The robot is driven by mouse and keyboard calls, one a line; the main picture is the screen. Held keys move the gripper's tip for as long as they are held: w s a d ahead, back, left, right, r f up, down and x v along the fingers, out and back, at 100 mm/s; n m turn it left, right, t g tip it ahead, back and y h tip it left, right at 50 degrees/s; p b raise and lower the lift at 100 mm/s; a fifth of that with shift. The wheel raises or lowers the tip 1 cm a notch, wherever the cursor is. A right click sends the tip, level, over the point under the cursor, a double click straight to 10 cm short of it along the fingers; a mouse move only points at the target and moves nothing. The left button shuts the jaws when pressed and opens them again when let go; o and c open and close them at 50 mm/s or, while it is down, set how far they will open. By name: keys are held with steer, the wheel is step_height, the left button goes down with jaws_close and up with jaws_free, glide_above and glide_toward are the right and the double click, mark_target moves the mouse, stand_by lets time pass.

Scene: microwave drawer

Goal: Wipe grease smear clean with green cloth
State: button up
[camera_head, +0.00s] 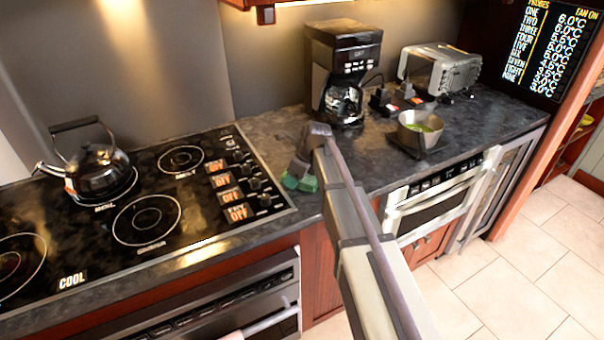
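A green cloth (306,184) lies bunched on the dark counter, just right of the cooktop. My arm reaches over the counter, and its end (297,176) is down at the cloth. The fingers are mostly hidden behind my wrist and the cloth, so I cannot tell whether they are closed on it. The cloth seems to touch the gripper. I cannot make out a grease smear; my arm covers part of the counter near the cloth.
A black cooktop (148,253) with a kettle (98,172) is at left. A coffee maker (342,75), a toaster (440,68) and a bowl (420,131) with green contents stand at the back and right. A microwave drawer (437,203) is below the counter. Some counter behind the cloth is clear.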

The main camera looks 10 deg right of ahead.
steer(key=shift+w+a+r, duration=0.15)
steer(key=shift+a+r, duration=0.05)
steer(key=shift+a, duration=0.1)
stand_by(0.4)
